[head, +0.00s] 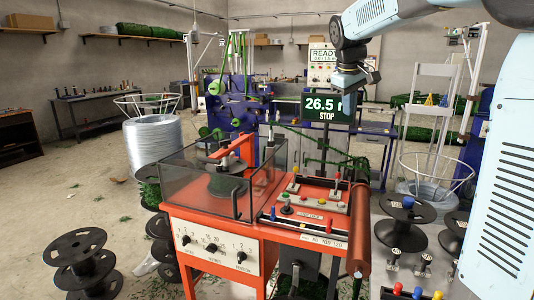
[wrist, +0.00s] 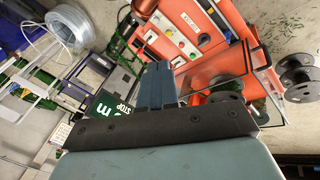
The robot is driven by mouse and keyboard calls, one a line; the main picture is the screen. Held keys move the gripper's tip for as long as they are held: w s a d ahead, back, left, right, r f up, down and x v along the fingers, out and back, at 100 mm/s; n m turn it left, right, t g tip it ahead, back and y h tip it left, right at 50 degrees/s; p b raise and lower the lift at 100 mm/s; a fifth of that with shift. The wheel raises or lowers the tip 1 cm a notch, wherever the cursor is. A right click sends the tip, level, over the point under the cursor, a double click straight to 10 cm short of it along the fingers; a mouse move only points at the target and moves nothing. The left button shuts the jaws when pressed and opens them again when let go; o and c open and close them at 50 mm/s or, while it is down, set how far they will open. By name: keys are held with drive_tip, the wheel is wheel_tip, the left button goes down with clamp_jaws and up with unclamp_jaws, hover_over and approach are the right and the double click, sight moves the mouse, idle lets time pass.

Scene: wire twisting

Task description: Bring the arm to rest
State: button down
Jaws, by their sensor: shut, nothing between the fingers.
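My arm reaches in from the upper right of the head view and bends down at a dark joint. My gripper (head: 349,102) hangs in the air in front of the right edge of a display reading "26.5" and "STOP" (head: 322,108). It points down, above and behind the orange machine's control panel (head: 310,200). In the wrist view the blue-grey fingers (wrist: 158,82) are together with nothing between them. The display (wrist: 110,108) shows there partly hidden by the gripper, and the orange machine (wrist: 205,75) lies beyond the fingertips.
A clear guard box (head: 205,175) covers a spool on the orange machine. Black spools (head: 78,245) stand at the left, and another spool (head: 407,208) at the right. A wire coil (head: 153,145) in a rack stands behind left. Open floor lies at far left.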

drive_tip(key=s+f+m+y, duration=0.1)
drive_tip(key=s+f+m, duration=0.2)
drive_tip(key=s, duration=1.3)
drive_tip(key=s+f+m+t+y, duration=0.1)
drive_tip(key=s+f+m, duration=0.2)
drive_tip(key=s+f, duration=0.6)
drive_tip(key=s, duration=0.7)
drive_tip(key=shift+s+d+f+t, duration=0.15)
drive_tip(key=shift+s+d+t, duration=0.05)
drive_tip(key=shift+s+t, duration=0.1)
